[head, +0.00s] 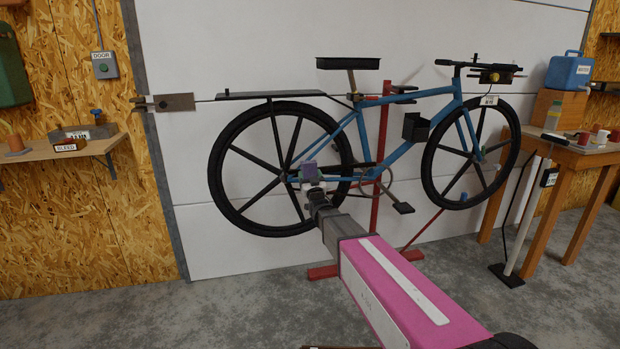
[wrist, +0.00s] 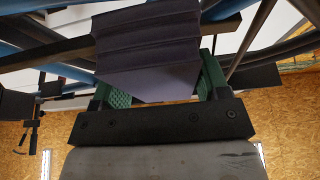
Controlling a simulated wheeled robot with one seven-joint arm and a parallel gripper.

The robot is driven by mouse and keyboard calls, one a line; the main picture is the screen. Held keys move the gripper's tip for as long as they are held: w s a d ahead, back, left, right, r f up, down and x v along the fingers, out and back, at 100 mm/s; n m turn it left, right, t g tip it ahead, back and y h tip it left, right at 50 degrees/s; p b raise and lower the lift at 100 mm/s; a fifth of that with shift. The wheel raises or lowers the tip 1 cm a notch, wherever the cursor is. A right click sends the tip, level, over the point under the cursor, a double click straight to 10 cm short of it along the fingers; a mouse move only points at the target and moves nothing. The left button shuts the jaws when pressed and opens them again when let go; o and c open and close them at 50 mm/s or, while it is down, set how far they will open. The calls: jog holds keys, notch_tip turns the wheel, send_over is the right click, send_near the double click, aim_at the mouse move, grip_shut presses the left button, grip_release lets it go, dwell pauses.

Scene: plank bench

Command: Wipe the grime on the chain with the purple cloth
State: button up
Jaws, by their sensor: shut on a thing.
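The purple cloth (wrist: 148,52) is folded in pleats and sits between the green-padded fingers of my gripper (wrist: 165,88). In the head view the cloth (head: 308,172) is a small purple patch at the end of my arm, over the rear wheel's hub area. My gripper (head: 312,186) is shut on it. In the wrist view a dark bar (wrist: 50,51) passes behind the cloth, close to it; I cannot tell whether they touch. The chain (head: 343,179) runs low on the bicycle from the rear hub toward the crank. The grime cannot be made out.
The blue bicycle (head: 345,130) hangs on a red stand (head: 379,165) before a white wall panel. Its rear wheel (head: 232,190) and pedal (head: 403,207) are close to my gripper. A wooden bench (head: 575,157) stands right, a shelf (head: 75,150) left.

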aim_at(317, 174)
jog(key=shift+w+a, duration=0.2)
jog(key=shift+w, duration=0.55)
jog(key=shift+w+d, duration=0.2)
jog(key=shift+d, duration=0.65)
jog(key=shift+w+d, duration=0.15)
jog(key=shift+d, duration=0.7)
jog(key=w+d, duration=0.3)
jog(key=d, duration=0.7)
jog(key=w+d, duration=0.2)
jog(key=d, duration=0.7)
jog(key=shift+w+d, duration=0.35)
jog(key=shift+w, duration=0.05)
dwell(0.7)
jog(key=shift+s+a, duration=0.2)
jog(key=shift+a, duration=0.7)
jog(key=shift+s+a, duration=0.15)
jog(key=shift+a, duration=0.75)
jog(key=s+a, duration=0.2)
jog(key=a, duration=0.4)
jog(key=shift+s+a, duration=0.15)
jog(key=shift+a, duration=0.1)
